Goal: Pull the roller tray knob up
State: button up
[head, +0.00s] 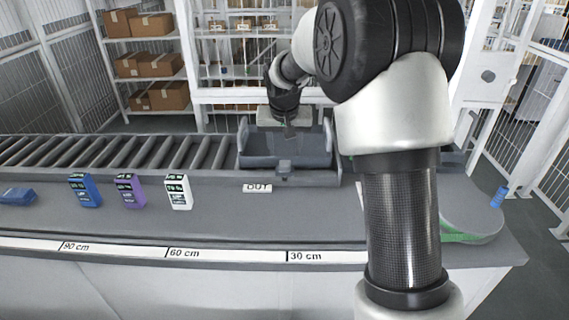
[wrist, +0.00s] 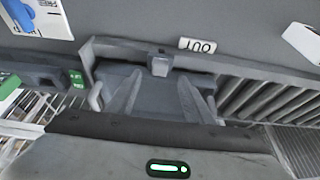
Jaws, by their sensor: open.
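The roller tray (head: 258,146) is a dark grey tray at the right end of the roller conveyor, behind the OUT label. Its knob (head: 284,165) is a small grey block on the tray's near side. The knob also shows in the wrist view (wrist: 158,66), at the upper middle, just beyond the fingertips. My gripper (head: 290,130) is over the tray, behind the knob in the head view. In the wrist view my gripper (wrist: 160,80) has its two grey fingers apart, with nothing between them. I cannot tell the exact gap to the knob.
The OUT label (head: 257,188) lies in front of the tray. Blue, purple and white boxes (head: 178,192) stand on the counter to the left. Conveyor rollers (head: 120,152) run left from the tray. The counter in front of the label is clear.

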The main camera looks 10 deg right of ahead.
aim_at(285, 165)
jog(key=x, duration=0.8)
jog(key=shift+c, duration=0.4)
